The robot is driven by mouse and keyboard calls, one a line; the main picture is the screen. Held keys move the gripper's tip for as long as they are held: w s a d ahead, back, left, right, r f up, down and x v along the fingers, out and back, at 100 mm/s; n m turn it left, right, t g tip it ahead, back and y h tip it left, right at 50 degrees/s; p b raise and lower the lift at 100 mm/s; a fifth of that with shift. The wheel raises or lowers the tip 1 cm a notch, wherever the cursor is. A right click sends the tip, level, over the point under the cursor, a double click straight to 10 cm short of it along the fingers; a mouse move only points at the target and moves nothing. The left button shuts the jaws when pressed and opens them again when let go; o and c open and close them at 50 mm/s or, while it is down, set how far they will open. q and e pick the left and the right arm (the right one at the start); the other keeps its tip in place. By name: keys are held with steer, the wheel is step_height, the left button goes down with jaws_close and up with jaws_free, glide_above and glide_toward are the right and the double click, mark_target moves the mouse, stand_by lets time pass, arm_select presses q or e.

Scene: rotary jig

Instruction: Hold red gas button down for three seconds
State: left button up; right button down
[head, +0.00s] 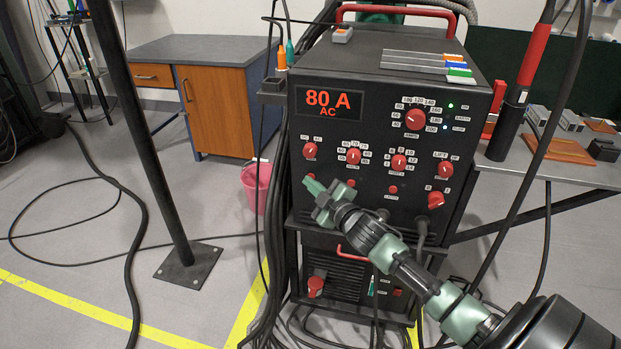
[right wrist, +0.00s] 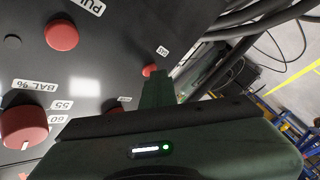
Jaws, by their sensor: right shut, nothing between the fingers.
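The black welding machine (head: 385,130) with a red top handle faces me, its display reading 80 A AC. My right gripper (head: 311,184) is shut and empty, its tips at the lower left of the front panel. My left gripper is not in view.
Small red buttons (head: 393,189) and red knobs (head: 353,156) sit close by on the panel. Another round red button (right wrist: 61,35) is at the upper left of the wrist view. Cables (head: 275,220) hang along the machine's left side. A pink bucket (head: 255,188) stands left.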

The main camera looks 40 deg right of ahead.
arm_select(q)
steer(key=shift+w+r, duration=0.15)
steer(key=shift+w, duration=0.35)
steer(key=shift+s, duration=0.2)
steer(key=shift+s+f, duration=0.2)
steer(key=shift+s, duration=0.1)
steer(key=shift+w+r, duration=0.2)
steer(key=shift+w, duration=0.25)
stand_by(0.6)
